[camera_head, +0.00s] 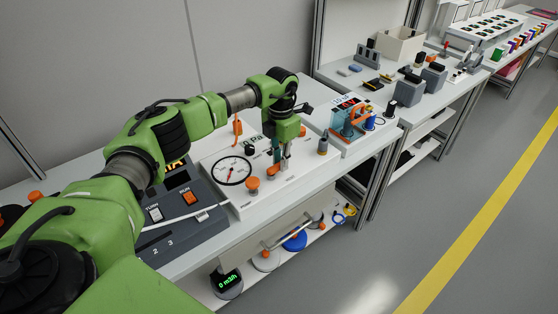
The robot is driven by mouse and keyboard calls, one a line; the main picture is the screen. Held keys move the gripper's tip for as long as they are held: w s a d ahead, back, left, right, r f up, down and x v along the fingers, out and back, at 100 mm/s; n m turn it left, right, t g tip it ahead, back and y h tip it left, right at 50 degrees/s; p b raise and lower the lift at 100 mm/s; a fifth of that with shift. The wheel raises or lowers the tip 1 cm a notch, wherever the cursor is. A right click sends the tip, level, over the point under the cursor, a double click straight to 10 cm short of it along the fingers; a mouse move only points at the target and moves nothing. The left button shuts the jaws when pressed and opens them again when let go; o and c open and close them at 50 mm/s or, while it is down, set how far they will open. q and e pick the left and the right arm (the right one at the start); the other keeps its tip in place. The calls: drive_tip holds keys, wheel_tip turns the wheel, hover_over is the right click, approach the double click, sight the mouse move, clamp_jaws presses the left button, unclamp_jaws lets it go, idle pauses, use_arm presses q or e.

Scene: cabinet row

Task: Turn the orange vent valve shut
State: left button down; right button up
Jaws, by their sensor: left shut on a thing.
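A white panel (292,186) lies on the near bench and carries a round dial gauge (233,171) and several orange fittings. My left gripper (284,164) points down at the panel, right of the gauge. Its fingers are shut on the orange vent valve (276,169), which they mostly hide, so I cannot tell its exact angle. An orange round knob (252,184) stands free to the left of the fingers. An orange lever (238,127) stands upright behind the gauge. My right gripper is out of view.
A grey control box (182,205) with a RUN switch sits left of the panel. A small grey post (323,145) and a clear box with an orange clamp (350,122) stand to the right. A shelf below holds a green readout (228,284). The floor at right is clear.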

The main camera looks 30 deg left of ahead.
use_arm(q)
drive_tip(key=shift+d+r+m, duration=0.1)
drive_tip(key=shift+m, duration=0.3)
drive_tip(key=c, duration=2)
unclamp_jaws()
drive_tip(key=shift+o, duration=0.2)
wheel_tip(320, 180, up, 12)
